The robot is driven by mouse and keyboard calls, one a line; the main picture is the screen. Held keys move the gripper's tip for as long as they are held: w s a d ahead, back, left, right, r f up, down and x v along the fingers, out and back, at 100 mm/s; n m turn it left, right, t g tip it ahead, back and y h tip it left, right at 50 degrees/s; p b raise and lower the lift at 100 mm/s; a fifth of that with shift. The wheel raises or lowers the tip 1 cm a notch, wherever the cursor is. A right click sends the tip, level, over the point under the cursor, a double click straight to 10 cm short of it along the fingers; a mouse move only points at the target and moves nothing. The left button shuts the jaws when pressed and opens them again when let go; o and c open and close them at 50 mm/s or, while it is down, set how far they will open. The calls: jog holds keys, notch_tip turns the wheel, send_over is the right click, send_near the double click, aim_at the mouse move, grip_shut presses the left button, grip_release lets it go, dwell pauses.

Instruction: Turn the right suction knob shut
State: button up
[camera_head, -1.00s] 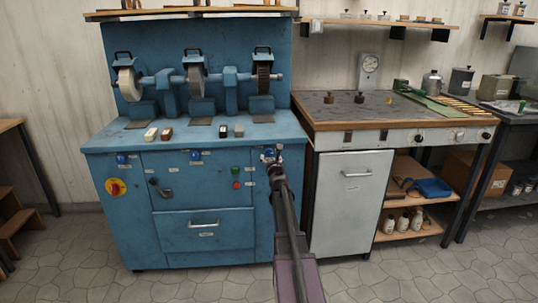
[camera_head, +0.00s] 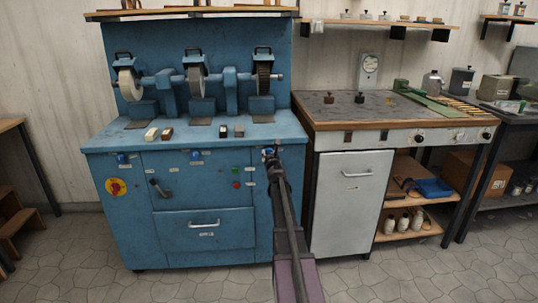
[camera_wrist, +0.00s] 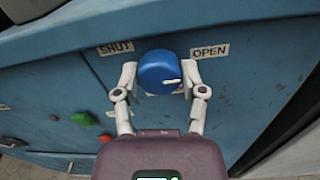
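The right suction knob (camera_wrist: 158,72) is round and blue, on the front of the blue machine. In the wrist view a SHUT label (camera_wrist: 116,48) sits at its upper left and an OPEN label (camera_wrist: 210,51) at its upper right. The knob's white mark (camera_wrist: 172,81) points right and slightly down. My gripper (camera_wrist: 160,78) has one finger on each side of the knob, with no clear gap, and appears shut on it. In the head view my gripper (camera_head: 272,160) is at the machine's right front and mostly covers the knob.
A green button (camera_wrist: 82,119) and a red button (camera_wrist: 105,139) lie left of the knob. The blue machine (camera_head: 203,175) has two more blue knobs and a red-and-yellow switch (camera_head: 115,187). A workbench with a white cabinet door (camera_head: 351,190) stands close on the right.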

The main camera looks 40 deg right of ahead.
jog(key=shift+c, duration=1.4)
jog(key=shift+n, duration=0.5)
jog(key=n, duration=0.3)
jog(key=shift+w, duration=0.1)
jog(key=shift+d+n+g+p, duration=0.1)
jog(key=shift+n+g+p, duration=0.2)
jog(key=shift+n, duration=2.1)
jog(key=o, duration=1.2)
jog(key=shift+c, duration=0.2)
